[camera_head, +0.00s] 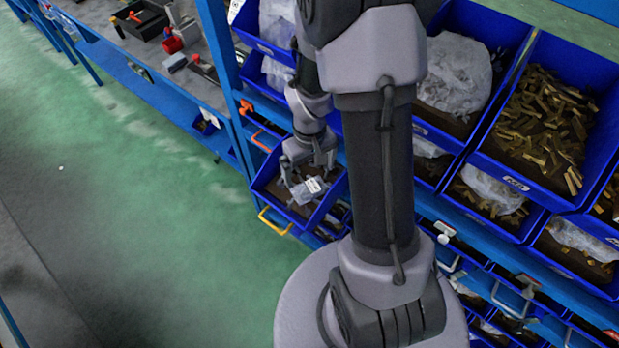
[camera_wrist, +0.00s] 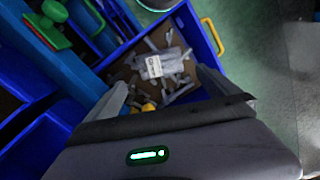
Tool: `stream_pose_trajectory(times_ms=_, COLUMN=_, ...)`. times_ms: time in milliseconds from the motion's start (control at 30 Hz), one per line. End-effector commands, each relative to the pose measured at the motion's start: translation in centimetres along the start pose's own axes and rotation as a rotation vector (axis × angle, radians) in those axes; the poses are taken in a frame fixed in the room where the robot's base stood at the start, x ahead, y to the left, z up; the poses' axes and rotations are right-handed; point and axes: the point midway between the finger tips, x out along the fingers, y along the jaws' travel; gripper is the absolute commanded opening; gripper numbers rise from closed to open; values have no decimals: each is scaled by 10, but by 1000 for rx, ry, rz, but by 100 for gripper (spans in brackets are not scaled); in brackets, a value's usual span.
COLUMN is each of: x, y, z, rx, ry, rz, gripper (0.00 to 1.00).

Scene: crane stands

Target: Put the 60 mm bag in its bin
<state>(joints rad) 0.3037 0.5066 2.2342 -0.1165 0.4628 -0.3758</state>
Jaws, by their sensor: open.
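A clear plastic bag (camera_head: 308,190) with a white label shows in the head view over an open blue bin (camera_head: 273,203). The bag also shows in the wrist view (camera_wrist: 172,60), among grey parts inside the bin (camera_wrist: 204,40). Whether it rests fully on the contents is hard to tell. The label is too small to read, so its size cannot be confirmed. My gripper (camera_head: 312,165) is above the bin, pointing down into it. In the wrist view my gripper (camera_wrist: 164,90) has its fingers spread, with the bag beyond the fingertips.
A yellow handle (camera_head: 275,222) is on the bin's front. Blue shelving with more bins (camera_head: 515,185) of bags and brass parts stands at right. A workbench (camera_head: 150,50) with tools is at upper left. The green floor (camera_head: 150,220) is clear at left.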

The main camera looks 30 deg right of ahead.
Motion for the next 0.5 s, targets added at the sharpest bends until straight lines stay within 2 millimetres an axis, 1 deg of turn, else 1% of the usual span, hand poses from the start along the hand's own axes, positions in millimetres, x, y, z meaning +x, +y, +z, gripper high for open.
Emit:
stream_pose_trajectory(times_ms=33, x=-12, y=0, z=-1, rx=-1, ry=3, rz=1, gripper=100)
stream_pose_trajectory(times_ms=167, x=-27, y=0, z=0, rx=-1, ry=3, rz=1, gripper=100)
stream_pose_trajectory(times_ms=233, x=-40, y=-4, z=-1, rx=8, ry=16, rz=1, gripper=100)
stream_pose_trajectory(times_ms=267, x=-49, y=-6, z=-2, rx=17, ry=30, rz=2, gripper=100)
stream_pose_trajectory(times_ms=367, x=-106, y=-29, z=0, rx=75, ry=120, rz=-5, gripper=100)
stream_pose_trajectory(times_ms=400, x=-134, y=-43, z=6, rx=109, ry=167, rz=-18, gripper=100)
stream_pose_trajectory(times_ms=467, x=-174, y=-64, z=21, rx=158, ry=237, rz=-47, gripper=100)
stream_pose_trajectory(times_ms=500, x=-197, y=-78, z=33, rx=190, ry=283, rz=-74, gripper=100)
